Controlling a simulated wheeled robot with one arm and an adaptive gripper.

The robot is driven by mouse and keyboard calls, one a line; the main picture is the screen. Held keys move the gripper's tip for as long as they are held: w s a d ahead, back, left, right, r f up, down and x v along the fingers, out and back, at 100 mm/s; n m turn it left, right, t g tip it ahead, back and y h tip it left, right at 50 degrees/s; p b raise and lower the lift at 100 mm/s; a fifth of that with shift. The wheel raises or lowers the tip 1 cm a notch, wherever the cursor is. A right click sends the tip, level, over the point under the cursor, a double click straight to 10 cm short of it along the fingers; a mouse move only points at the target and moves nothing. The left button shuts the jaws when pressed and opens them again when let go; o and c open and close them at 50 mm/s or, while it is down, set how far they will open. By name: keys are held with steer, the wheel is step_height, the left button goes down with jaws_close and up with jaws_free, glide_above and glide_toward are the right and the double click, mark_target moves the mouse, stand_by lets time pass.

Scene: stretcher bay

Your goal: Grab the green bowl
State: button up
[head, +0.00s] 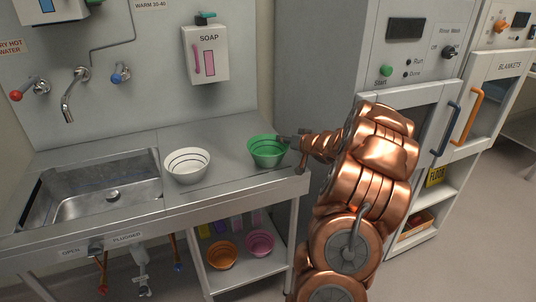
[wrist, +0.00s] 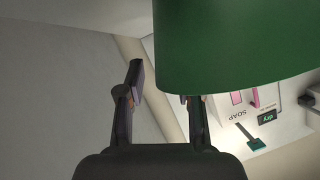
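The green bowl (head: 267,152) stands upright on the steel counter near its right end. My gripper (head: 288,140) reaches in from the right, at the bowl's right rim. In the wrist view the green bowl (wrist: 235,50) fills the upper right and hides the tip of the right finger. In that view my gripper (wrist: 163,88) has its fingers apart. The left finger stands clear of the bowl, with a gap between them. I cannot tell whether the right finger touches the bowl.
A white bowl (head: 187,165) stands left of the green one, beside the sink (head: 100,195). Orange (head: 222,255) and pink (head: 260,243) bowls sit on the shelf below. A soap dispenser (head: 206,54) hangs above. A tall grey cabinet (head: 310,80) stands close on the right.

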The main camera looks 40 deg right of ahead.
jaws_close()
steer(key=shift+r, duration=0.1)
stand_by(0.6)
